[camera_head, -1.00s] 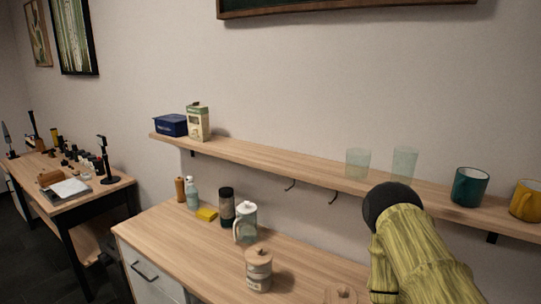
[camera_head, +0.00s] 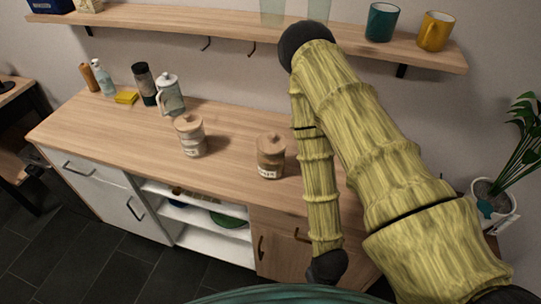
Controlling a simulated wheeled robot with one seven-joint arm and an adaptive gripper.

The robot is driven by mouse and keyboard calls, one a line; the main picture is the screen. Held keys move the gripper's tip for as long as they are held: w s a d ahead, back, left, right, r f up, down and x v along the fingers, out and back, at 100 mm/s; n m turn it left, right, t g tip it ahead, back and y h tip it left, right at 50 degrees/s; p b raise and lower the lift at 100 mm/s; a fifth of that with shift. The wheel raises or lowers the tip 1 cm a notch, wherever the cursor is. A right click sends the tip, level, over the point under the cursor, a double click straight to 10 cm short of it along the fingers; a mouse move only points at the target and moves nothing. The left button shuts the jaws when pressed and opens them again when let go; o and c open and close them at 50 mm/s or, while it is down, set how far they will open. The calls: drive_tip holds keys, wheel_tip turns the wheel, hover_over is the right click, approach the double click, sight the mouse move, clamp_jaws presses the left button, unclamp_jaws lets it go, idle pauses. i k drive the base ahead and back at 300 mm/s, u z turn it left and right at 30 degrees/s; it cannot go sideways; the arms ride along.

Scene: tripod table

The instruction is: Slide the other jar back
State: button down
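Two jars with round wooden lids stand upright on the wooden counter (camera_head: 110,130). The left jar (camera_head: 192,138) is pale with a label. The right jar (camera_head: 270,158) has brown contents and a white label low on its front. The jars stand apart, with bare wood between them. My arm reaches up from the lower right, bends at a black joint over the shelf, and comes down right of the right jar to a dark joint in front of the counter. My gripper's fingers do not show. No part of my arm visibly touches either jar.
Behind the left jar stand a glass pitcher (camera_head: 170,96), a dark canister (camera_head: 145,84), a yellow sponge (camera_head: 126,97) and bottles (camera_head: 103,78). The wall shelf (camera_head: 190,20) holds a teal mug (camera_head: 381,22) and a yellow mug (camera_head: 435,31). A potted plant (camera_head: 495,198) stands at right.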

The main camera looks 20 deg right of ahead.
sight(269, 168)
drive_tip(key=z, duration=0.65)
drive_tip(key=k, duration=1.2)
drive_tip(key=u, duration=0.65)
